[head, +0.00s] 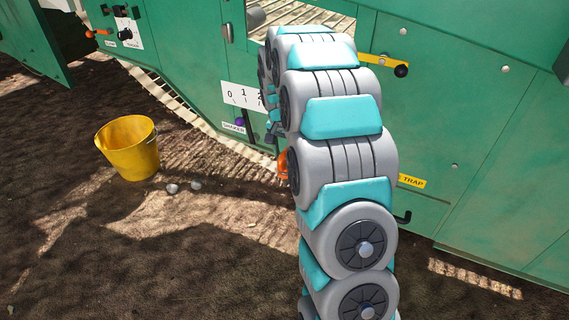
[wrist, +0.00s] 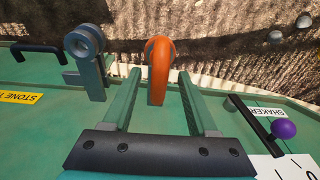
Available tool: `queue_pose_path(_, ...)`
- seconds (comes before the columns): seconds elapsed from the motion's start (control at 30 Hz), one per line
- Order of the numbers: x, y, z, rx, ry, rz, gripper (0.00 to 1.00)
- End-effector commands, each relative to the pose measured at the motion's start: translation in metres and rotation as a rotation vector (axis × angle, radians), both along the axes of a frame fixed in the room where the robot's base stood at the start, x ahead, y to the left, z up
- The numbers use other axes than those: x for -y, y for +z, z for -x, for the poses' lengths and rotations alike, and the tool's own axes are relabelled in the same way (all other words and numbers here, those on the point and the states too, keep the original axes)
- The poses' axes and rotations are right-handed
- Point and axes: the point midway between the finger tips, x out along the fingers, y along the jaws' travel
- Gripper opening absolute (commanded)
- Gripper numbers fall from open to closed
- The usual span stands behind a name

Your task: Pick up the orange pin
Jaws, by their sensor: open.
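The orange pin (wrist: 158,70) shows in the wrist view as an upright orange loop in front of the green panel. My gripper (wrist: 158,85) is open, with one green finger on each side of the pin. I see clear gaps between the pin and both fingers, so neither appears to touch it. In the head view a small part of the orange pin (head: 283,163) shows at the left edge of my arm. My arm hides the rest of it and most of my gripper there.
A grey cylinder on a bracket (wrist: 88,60) stands just left of the fingers. A lever with a purple knob (wrist: 283,129) is to the right by the SHAKER label. A yellow bucket (head: 130,147) and round stones (head: 172,188) are on the soil, left in the head view.

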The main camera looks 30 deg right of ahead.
Motion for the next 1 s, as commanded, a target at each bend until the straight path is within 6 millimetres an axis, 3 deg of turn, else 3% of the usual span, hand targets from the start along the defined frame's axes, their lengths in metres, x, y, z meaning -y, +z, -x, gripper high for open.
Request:
queue_pose_path(0.2, 0.005, -0.029, -0.002, -0.001, 0.0, -0.001, 0.59)
queue_pose_path(0.43, 0.006, -0.031, -0.003, 0.001, 0.0, 0.0, 0.59)
queue_pose_path(0.9, 0.006, -0.031, -0.003, 0.0, 0.001, 0.0, 0.07)
queue_pose_path(1.0, 0.006, -0.031, -0.003, 0.0, 0.001, 0.0, 0.0)
